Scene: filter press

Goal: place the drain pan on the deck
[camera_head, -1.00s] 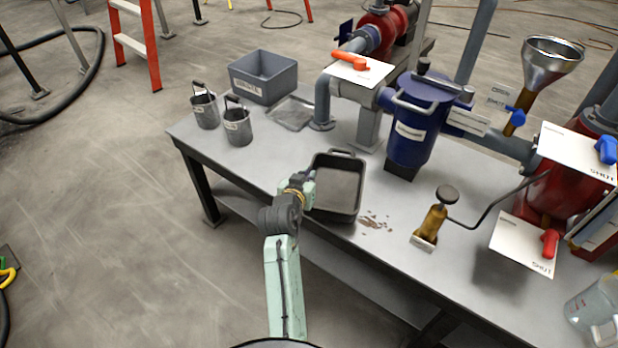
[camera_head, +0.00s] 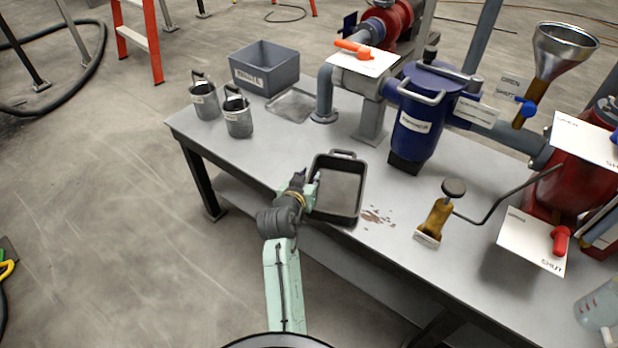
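The drain pan (camera_head: 340,190) is a dark, shallow rectangular pan with a handle at its far end. It is at the front edge of the grey deck (camera_head: 270,152), left of the brown debris; I cannot tell whether it rests on the deck or is just above it. My gripper (camera_head: 312,190) is at the pan's left side wall, at or touching the rim. Its fingers are small and partly hidden by my wrist, so I cannot see whether they are closed on the rim.
A blue strainer vessel (camera_head: 420,118) stands behind the pan. Brown debris (camera_head: 378,216) lies right of it, then a brass hand pump (camera_head: 435,220). Two metal buckets (camera_head: 238,122), a grey bin (camera_head: 265,70) and a clear tray (camera_head: 291,106) are at the back left. Deck left of the pan is bare.

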